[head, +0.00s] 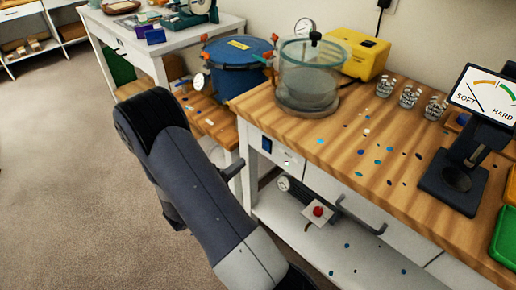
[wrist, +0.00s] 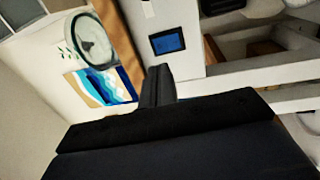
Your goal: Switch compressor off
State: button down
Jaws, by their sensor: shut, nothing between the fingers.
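A small blue switch in a dark frame (head: 266,144) is set in the white front panel of the wooden bench, near its left end. It also shows in the wrist view (wrist: 168,42), just beyond my fingertips; which way it is set I cannot tell. My gripper (wrist: 157,84) is shut and empty, its fingers pointing towards that panel without visibly touching the switch. In the head view its dark tip (head: 232,170) shows past my forearm, left of and below the switch. No thing is plainly recognisable as the compressor; a yellow machine (head: 357,54) stands at the bench's back.
A glass chamber (head: 309,75) stands near the bench's left end, beside a blue lidded pot (head: 238,65). A red button (head: 318,211) sits on a box on the lower shelf. A dark handle (head: 362,215) juts from the front. Open floor (head: 70,150) lies at left.

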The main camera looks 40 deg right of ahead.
aim_at(265, 144)
jog(key=d, duration=0.5)
jog(key=d+r+p, duration=0.1)
jog(key=d, duration=0.2)
jog(key=shift+w+d, duration=0.25)
jog(key=shift+w, duration=0.05)
jog(key=shift+d+r, duration=0.15)
jog(key=shift+d, duration=0.05)
jog(key=shift+w+a, duration=0.1)
jog(key=shift+a, duration=0.15)
jog(key=s+a+r+b, duration=0.1)
jog(key=a+b, duration=0.1)
jog(key=a, duration=1.1)
jog(key=shift+a+r, duration=0.3)
jog(key=shift+s+d, duration=0.1)
jog(key=shift+d, duration=0.05)
